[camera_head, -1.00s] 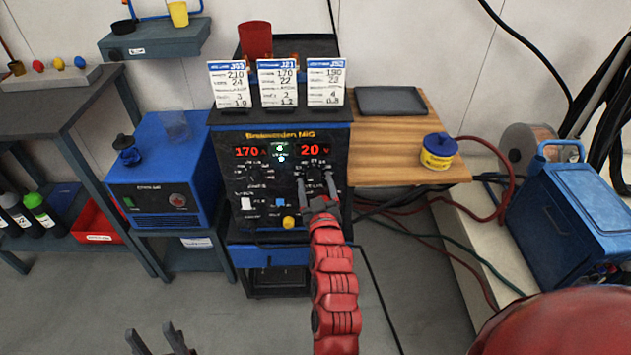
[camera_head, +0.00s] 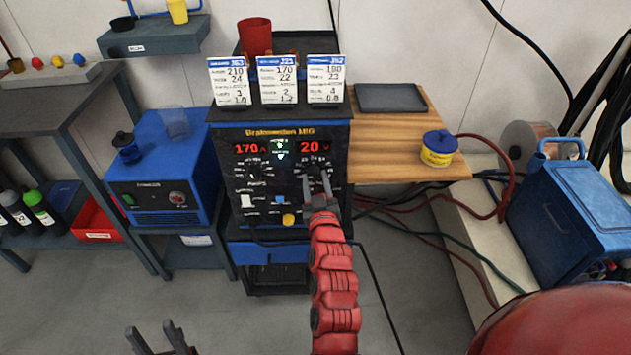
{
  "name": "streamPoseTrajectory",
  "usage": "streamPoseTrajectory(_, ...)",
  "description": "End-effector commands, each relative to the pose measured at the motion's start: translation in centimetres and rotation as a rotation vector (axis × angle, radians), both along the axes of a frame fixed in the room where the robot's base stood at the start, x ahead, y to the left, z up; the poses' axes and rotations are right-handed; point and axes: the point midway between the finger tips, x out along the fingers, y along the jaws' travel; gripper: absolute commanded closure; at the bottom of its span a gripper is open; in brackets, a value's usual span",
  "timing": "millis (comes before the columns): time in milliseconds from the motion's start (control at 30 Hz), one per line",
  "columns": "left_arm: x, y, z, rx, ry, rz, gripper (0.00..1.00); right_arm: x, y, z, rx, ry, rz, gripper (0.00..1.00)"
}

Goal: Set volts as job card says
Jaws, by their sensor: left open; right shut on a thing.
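The welding machine (camera_head: 282,225) shows red digits, 170 on the left display (camera_head: 248,149) and 20 on the right volts display (camera_head: 314,147). My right gripper (camera_head: 316,178) is shut on the right-hand knob, under the 20 display; its fingers hide most of the knob. Three job cards stand on top of the machine: the left card (camera_head: 228,82) reads 210 and 24, the middle card (camera_head: 276,80) reads 170 and 22, the right card (camera_head: 325,80) reads about 180 and 23. My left gripper (camera_head: 157,338) is open and empty at the bottom edge, over the floor.
A blue cooler unit (camera_head: 160,180) stands left of the machine. A wooden shelf (camera_head: 400,165) to the right carries a grey tray (camera_head: 391,98) and a blue-yellow tub (camera_head: 438,149). A red cup (camera_head: 255,39) stands behind the cards. Cables run across the floor at right.

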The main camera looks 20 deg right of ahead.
Motion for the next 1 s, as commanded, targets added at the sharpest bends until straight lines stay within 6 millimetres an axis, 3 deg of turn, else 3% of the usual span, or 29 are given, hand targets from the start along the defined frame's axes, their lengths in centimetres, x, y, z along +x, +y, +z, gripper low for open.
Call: streamPoseTrajectory(1000, 0.0, 0.0, -1.8, 0.000, 0.000, 0.000, 0.50, 0.1, 0.2, -0.2, 0.803, -0.232, -0.001, 1.00)
